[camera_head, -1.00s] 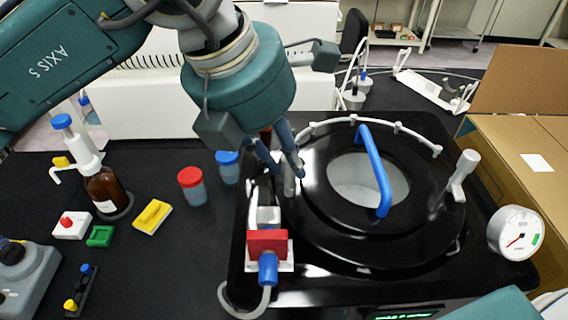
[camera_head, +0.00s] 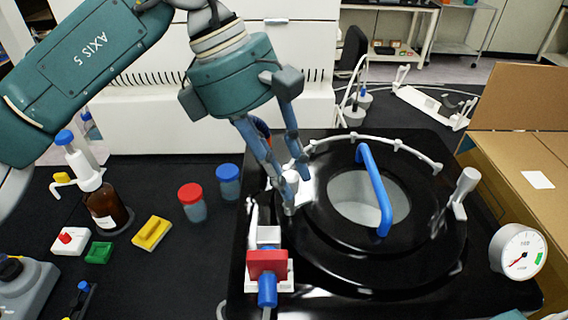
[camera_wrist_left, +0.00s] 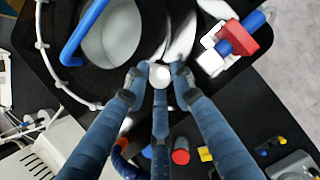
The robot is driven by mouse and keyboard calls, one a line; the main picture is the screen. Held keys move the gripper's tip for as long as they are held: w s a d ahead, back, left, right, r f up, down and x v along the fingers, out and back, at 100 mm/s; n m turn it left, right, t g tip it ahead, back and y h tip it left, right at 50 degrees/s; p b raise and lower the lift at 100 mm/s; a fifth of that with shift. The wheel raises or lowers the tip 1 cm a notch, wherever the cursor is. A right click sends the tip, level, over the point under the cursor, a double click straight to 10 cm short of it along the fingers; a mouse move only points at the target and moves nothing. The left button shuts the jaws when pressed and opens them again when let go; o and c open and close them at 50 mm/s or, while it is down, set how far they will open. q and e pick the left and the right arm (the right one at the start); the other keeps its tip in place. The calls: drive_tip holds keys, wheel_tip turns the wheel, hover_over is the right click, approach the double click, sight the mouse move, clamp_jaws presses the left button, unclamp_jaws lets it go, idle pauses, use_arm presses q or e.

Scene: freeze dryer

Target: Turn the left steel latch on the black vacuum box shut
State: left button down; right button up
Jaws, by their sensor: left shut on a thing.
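The black vacuum box (camera_head: 400,303) stands on the dark bench, with a round black lid and a blue arched handle (camera_head: 375,185). The left steel latch (camera_head: 289,203) is a small upright post at the lid's left edge. My left gripper (camera_head: 291,186) comes down from above and is shut on the latch's top. In the left wrist view the latch's round pale top (camera_wrist_left: 159,76) sits between the fingertips of my left gripper (camera_wrist_left: 159,72). The fingers hide part of the latch, and its exact turn is hard to tell. My right gripper is out of view.
Another steel latch (camera_head: 464,188) stands upright on the lid's right side. A red and blue valve (camera_head: 267,264) is at the box's front left, and a gauge (camera_head: 518,251) at the right. Red-capped (camera_head: 192,202) and blue-capped (camera_head: 228,182) jars stand left of the box.

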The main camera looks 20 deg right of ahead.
use_arm(q)
drive_tip(key=shift+d+r+m+g+y+p, duration=0.1)
drive_tip(key=shift+m+g+y+p, duration=0.2)
drive_tip(key=shift+m, duration=0.55)
drive_tip(key=shift+d+r+m+g+y+p, duration=0.15)
drive_tip(key=shift+m+p, duration=0.25)
drive_tip(key=shift+m, duration=0.45)
drive_tip(key=shift+s+a+f, duration=0.1)
drive_tip(key=shift+f, duration=0.05)
drive_tip(key=c, duration=1.7)
unclamp_jaws()
drive_tip(key=shift+o, duration=0.7)
drive_tip(key=shift+s, duration=0.15)
